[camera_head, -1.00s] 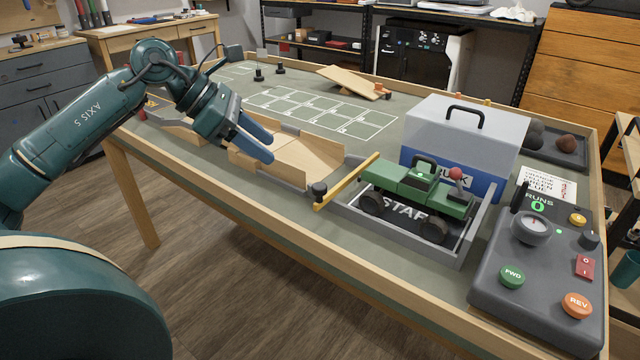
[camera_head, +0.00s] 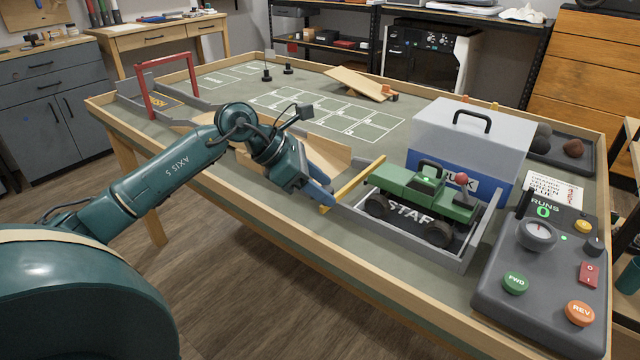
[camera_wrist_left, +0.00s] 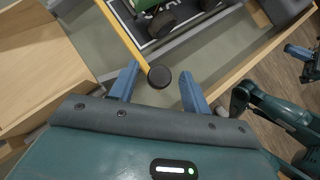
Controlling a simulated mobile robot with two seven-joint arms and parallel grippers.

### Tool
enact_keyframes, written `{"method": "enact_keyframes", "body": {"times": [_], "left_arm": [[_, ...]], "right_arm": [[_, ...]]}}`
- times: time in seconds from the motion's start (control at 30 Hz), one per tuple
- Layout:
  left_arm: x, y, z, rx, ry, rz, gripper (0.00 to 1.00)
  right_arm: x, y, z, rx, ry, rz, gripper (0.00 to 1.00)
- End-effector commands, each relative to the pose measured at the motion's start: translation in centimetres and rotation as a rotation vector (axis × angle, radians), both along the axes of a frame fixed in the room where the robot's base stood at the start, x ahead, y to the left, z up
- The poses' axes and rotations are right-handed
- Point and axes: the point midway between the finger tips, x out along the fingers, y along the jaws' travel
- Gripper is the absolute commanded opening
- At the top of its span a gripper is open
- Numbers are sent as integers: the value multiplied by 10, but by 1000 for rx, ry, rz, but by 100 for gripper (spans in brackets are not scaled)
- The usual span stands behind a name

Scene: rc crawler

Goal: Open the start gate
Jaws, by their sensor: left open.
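The start gate is a yellow bar (camera_head: 355,182) lying across the open left end of the start bay, with a round black knob (camera_wrist_left: 159,76) at its near end. In the head view the knob is hidden by my left gripper (camera_head: 324,196). In the left wrist view, my left gripper (camera_wrist_left: 160,72) is open, its two blue fingers on either side of the knob with gaps showing. The green crawler (camera_head: 425,192) stands in the bay behind the bar.
A wooden ramp (camera_head: 327,157) is beside the bar on the left. A grey control box (camera_head: 545,255) with buttons is at the right. A lidded blue and white case (camera_head: 470,140) stands behind the crawler. The table's wooden front rim (camera_head: 370,285) runs close by.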

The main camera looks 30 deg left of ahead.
Motion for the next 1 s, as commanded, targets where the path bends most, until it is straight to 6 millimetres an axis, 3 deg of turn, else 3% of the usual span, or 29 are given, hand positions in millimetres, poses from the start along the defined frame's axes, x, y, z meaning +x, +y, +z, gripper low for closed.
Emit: {"method": "enact_keyframes", "body": {"times": [0.13, 0.7, 1.0], "left_arm": [[0, 0, 0, 0, 0, 0, 46], [0, 0, 0, 0, 0, 0, 0], [2, 0, 1, -1, -1, 0, 0]], "right_arm": [[0, 0, 0, 0, 1, 0, 0], [1, 1, 0, 1, -2, 1, 0], [1, 1, 2, 1, -3, 1, 0]]}}
